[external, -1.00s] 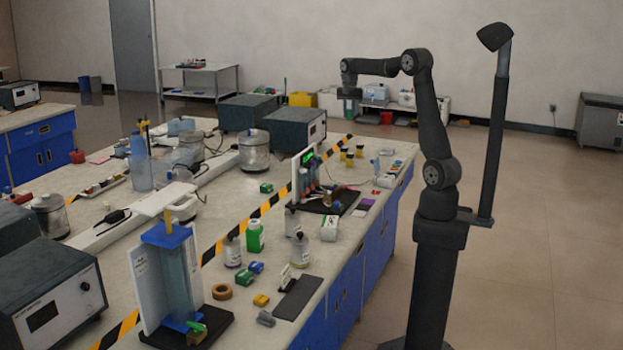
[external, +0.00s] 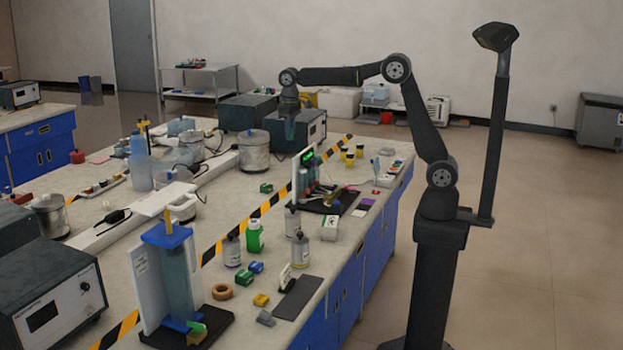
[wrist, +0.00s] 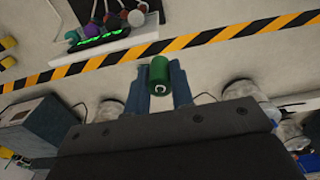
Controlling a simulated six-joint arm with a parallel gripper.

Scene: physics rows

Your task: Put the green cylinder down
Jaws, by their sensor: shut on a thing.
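The green cylinder (wrist: 159,76) shows in the wrist view between the two blue-grey fingers of my gripper (wrist: 160,88), which is shut on it. In the external view my gripper (external: 289,123) points down, held up in the air in front of the grey boxes at the back of the bench (external: 235,285). The cylinder is too small there to make out clearly. In the wrist view bench surface and the striped tape show beyond the fingertips.
Yellow-black tape (external: 262,208) runs along the bench. A stand with tubes and a lit green display (external: 308,165) is to the right of my gripper. Steel pots (external: 254,155) and grey boxes (external: 250,113) stand close by. Bare bench lies around the green block (external: 266,188).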

